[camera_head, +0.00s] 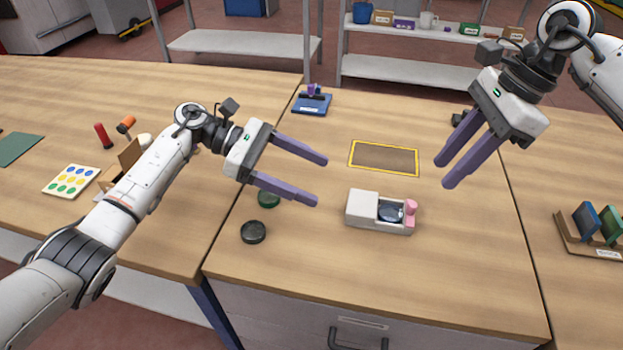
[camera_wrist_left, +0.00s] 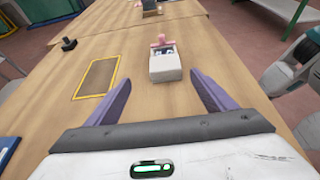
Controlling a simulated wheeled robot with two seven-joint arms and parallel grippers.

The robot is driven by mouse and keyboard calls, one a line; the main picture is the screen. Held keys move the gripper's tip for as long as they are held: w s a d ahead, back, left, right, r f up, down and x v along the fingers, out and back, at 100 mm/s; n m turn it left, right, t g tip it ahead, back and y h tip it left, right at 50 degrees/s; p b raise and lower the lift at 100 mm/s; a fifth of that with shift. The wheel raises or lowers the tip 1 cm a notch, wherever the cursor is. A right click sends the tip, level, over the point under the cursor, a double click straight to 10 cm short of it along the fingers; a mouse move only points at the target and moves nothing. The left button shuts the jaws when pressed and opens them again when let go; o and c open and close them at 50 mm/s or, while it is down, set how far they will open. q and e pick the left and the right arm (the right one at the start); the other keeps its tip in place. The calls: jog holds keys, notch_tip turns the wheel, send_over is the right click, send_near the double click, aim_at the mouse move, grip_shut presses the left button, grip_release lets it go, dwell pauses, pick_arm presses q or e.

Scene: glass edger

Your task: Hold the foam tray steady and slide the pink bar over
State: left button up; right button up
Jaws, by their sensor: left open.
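The foam tray (camera_head: 361,209) is a small white block on the wooden table, with a dark round lens-like piece (camera_head: 390,211) in its recess. The pink bar (camera_head: 410,210) stands at its right end. In the left wrist view the tray (camera_wrist_left: 165,70) lies ahead, between the finger directions, with the pink bar (camera_wrist_left: 161,41) at its far end. My left gripper (camera_head: 320,181) is open and empty, left of the tray and apart from it. My right gripper (camera_head: 443,174) is raised to the upper right of the tray, its fingers apart with nothing between them.
A yellow-edged brown rectangle (camera_head: 384,158) lies behind the tray. Two dark round pieces (camera_head: 253,232) (camera_head: 268,199) lie on the table below my left gripper. A blue stand (camera_head: 312,103) is at the back, a wooden rack (camera_head: 580,245) at right. The table front is clear.

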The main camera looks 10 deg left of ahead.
aim_at(356, 202)
pick_arm(q)
jog(key=shift+s+d+f, duration=0.2)
jog(key=shift+d+f, duration=0.05)
jog(key=shift+d, duration=0.2)
jog(key=shift+s+d+f, duration=0.2)
jog(key=shift+d, duration=0.25)
jog(key=x, duration=0.9)
jog(key=shift+s+d+f, duration=0.1)
jog(key=shift+d, duration=0.15)
